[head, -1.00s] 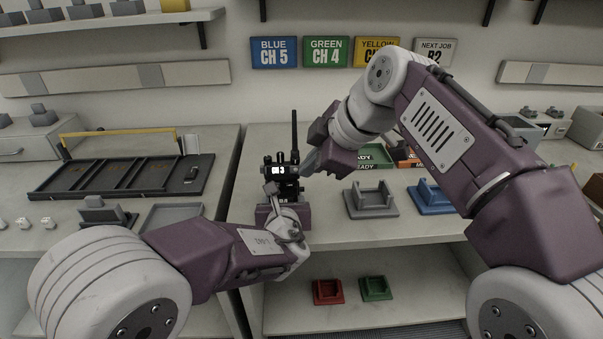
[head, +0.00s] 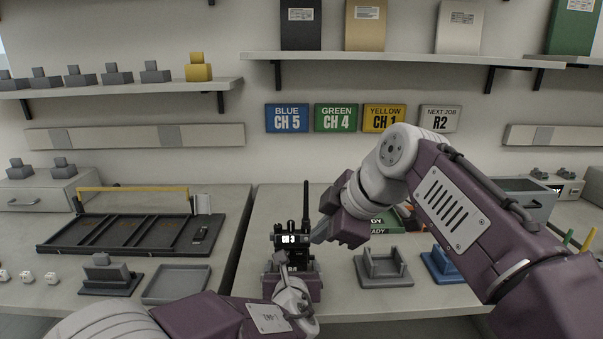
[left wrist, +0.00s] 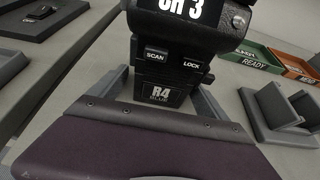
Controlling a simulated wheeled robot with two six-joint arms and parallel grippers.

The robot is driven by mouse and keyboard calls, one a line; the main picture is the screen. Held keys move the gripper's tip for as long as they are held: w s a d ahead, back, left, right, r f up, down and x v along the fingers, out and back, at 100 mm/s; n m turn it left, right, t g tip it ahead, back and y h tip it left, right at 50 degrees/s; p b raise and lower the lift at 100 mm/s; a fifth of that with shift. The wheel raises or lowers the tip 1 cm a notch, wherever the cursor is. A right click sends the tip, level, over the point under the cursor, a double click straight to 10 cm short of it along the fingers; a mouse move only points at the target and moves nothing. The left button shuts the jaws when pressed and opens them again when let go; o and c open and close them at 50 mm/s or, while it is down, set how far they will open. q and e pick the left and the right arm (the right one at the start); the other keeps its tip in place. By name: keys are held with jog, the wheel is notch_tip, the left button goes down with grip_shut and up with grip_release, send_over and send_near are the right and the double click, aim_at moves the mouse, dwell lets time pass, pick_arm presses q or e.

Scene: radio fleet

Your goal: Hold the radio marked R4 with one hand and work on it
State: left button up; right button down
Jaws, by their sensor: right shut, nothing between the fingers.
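The black radio marked R4 (head: 302,252) stands upright with its antenna up. In the left wrist view the radio (left wrist: 160,70) shows "CH 3" on its display, SCAN and LOCK buttons, and a label "R4 BLUE". My left gripper (head: 292,272) has its grey fingers on both sides of the radio's lower body and is shut on it. My right gripper (head: 318,236) is shut and empty, its tips just right of the radio's display. Whether those tips touch the radio cannot be told. Wall signs read BLUE CH 5 (head: 287,118), GREEN CH 4 (head: 336,117) and YELLOW CH 1 (head: 384,117).
A NEXT JOB sign (head: 438,118) reads R2. A grey cradle (head: 384,268) and a blue cradle (head: 443,264) stand right of the radio. Green READY (head: 385,227) and orange trays lie behind my right arm. A dark divided tray (head: 130,222) and a grey tray (head: 176,284) are left.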

pick_arm(q)
jog(key=shift+r, duration=0.1)
jog(key=v, duration=1.1)
jog(key=shift+s, duration=0.6)
